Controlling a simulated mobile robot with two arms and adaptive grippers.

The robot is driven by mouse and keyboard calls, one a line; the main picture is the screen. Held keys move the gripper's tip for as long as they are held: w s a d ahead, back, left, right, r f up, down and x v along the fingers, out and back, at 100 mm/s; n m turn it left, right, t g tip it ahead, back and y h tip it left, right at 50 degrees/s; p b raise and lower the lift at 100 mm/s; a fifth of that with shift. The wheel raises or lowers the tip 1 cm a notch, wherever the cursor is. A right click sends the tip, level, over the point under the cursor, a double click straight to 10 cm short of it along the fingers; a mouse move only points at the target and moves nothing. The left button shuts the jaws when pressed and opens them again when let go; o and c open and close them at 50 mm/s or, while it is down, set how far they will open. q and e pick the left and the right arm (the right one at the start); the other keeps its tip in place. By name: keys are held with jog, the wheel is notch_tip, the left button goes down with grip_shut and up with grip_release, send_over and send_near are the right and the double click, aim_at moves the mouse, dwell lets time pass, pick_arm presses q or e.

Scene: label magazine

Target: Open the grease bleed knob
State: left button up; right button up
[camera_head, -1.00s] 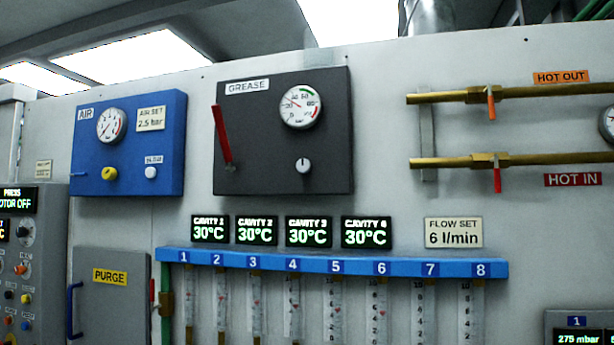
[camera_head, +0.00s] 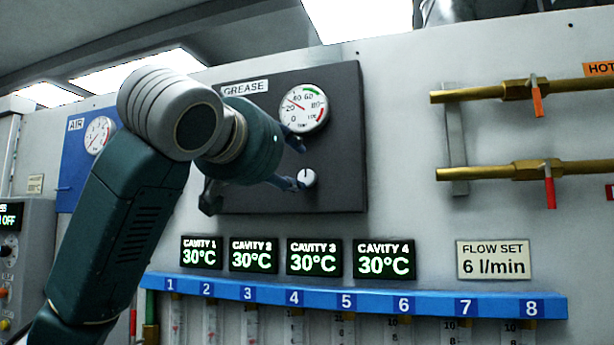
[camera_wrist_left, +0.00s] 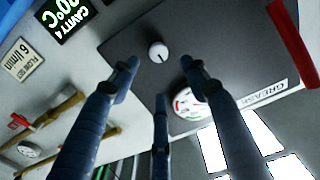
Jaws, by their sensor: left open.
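The grease bleed knob (camera_head: 308,178) is small, white and round, with a dark pointer line. It sits low on the dark GREASE panel (camera_head: 335,160), below the gauge. The knob also shows in the left wrist view (camera_wrist_left: 158,52), beyond the fingertips. My left gripper (camera_head: 296,164) is in front of the panel, its fingers spread and empty. In the head view one fingertip appears beside the knob's left edge; I cannot tell whether it touches. In the left wrist view my gripper (camera_wrist_left: 160,78) has the knob ahead, between its two upper fingertips. My right gripper is not in view.
The grease gauge (camera_head: 304,108) is just above the knob. Cavity displays (camera_head: 314,257) and a blue numbered rail (camera_head: 375,300) lie below. Brass pipes (camera_head: 490,93) are to the right.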

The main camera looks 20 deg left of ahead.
aim_at(306, 175)
pick_arm(q)
jog(key=w+p, duration=0.3)
jog(key=w, duration=0.6)
jog(key=shift+d, duration=0.15)
jog(key=shift+w, duration=0.4)
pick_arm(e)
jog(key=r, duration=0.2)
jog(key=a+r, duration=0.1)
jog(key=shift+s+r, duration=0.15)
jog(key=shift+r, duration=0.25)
pick_arm(q)
jog(key=c, duration=1.1)
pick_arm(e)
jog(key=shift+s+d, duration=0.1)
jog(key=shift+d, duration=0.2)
